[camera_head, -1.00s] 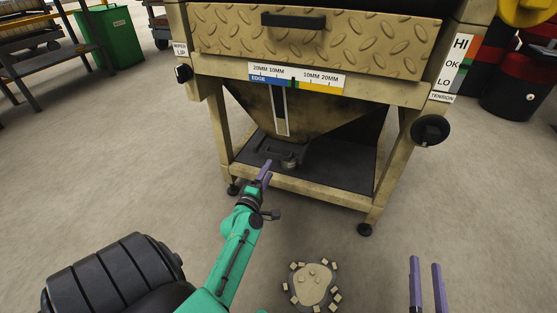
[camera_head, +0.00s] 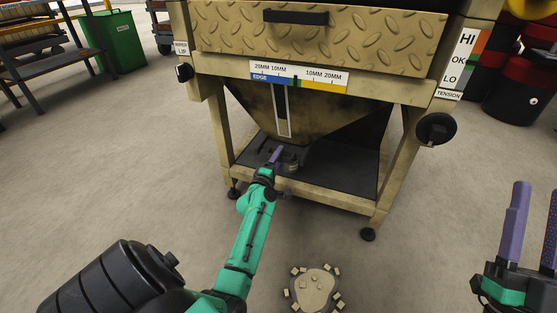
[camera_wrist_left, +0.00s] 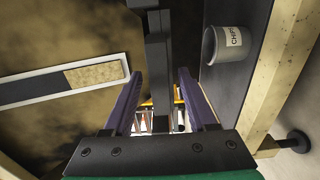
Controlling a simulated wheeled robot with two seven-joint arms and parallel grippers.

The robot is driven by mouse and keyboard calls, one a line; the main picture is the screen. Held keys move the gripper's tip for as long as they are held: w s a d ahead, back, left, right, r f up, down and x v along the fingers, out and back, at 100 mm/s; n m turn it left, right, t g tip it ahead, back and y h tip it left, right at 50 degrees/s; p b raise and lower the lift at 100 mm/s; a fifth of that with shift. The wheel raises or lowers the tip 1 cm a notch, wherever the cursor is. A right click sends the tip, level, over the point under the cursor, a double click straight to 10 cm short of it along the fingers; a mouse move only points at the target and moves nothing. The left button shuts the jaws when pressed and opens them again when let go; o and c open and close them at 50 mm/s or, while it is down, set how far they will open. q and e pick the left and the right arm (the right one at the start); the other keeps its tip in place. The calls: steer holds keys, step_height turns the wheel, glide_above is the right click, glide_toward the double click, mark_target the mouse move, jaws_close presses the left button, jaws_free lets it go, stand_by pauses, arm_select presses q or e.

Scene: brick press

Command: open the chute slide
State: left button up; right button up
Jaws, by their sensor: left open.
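The brick press (camera_head: 300,40) has a tapered hopper (camera_head: 300,115) with a tall sight window on its front. A dark grey bar, apparently the handle of the chute slide (camera_wrist_left: 157,50), shows in the left wrist view in front of the hopper. My left gripper (camera_head: 276,156) is under the hopper. In the left wrist view its two purple fingers (camera_wrist_left: 160,85) are apart, with the bar between them. I cannot tell whether either finger touches it. My right gripper (camera_head: 533,215) is at the lower right with its fingers apart, empty and away from the press.
A small grey cup (camera_wrist_left: 228,44) labelled as for chips stands on the dark lower shelf (camera_head: 335,180), close to my left gripper. The press legs (camera_head: 393,170) flank the shelf. A round pad with several small blocks (camera_head: 315,287) lies on the floor in front.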

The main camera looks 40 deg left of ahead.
arm_select(q)
jaws_close()
stand_by(1.4)
